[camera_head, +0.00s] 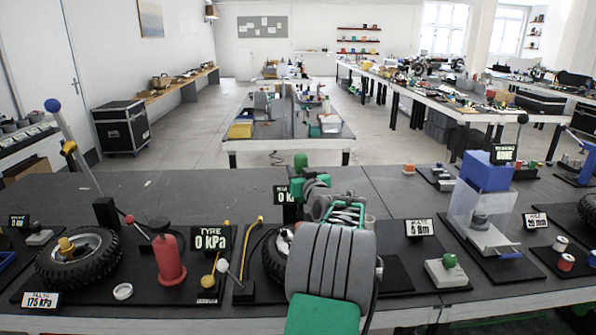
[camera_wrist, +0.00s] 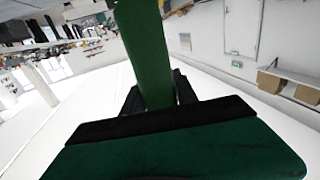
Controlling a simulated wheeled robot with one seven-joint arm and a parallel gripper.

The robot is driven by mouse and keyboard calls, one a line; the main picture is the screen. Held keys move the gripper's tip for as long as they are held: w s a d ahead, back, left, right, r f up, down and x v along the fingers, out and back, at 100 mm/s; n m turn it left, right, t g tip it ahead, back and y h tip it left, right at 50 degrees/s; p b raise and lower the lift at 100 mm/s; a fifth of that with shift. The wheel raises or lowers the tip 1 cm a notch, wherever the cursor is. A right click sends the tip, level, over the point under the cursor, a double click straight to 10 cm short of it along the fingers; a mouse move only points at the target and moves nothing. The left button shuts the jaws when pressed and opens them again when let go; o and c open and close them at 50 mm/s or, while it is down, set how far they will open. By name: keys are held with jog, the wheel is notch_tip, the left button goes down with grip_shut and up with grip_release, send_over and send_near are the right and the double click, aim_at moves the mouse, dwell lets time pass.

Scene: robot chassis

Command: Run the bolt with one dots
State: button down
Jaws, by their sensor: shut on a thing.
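My gripper (camera_wrist: 157,95) is shut on a green bar-like thing (camera_wrist: 143,45), its black fingers on either side. The bar rises out of the top of the wrist view, so its far end is hidden. In the head view a rounded green piece (camera_head: 301,160) shows at the far end of my arm, above the table's back part. My arm covers much of a wheel (camera_head: 276,257) behind it. Another wheel (camera_head: 107,262) with a brass-coloured piece (camera_head: 66,246) at its hub lies on the left. I cannot make out a bolt with one dot.
The dark table (camera_head: 190,190) carries a red pump-like bottle (camera_head: 168,262), a white ring (camera_head: 123,291), a "TYRE 0 kPa" sign (camera_head: 209,239) and a "5 Nm" sign (camera_head: 419,228). A grey block with a green knob (camera_head: 449,262) and a clear blue-topped box (camera_head: 484,205) stand right.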

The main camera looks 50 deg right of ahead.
aim_at(298, 154)
jog(key=shift+f, duration=0.25)
jog(key=shift+r+p, duration=0.8)
jog(key=shift+r, duration=2.1)
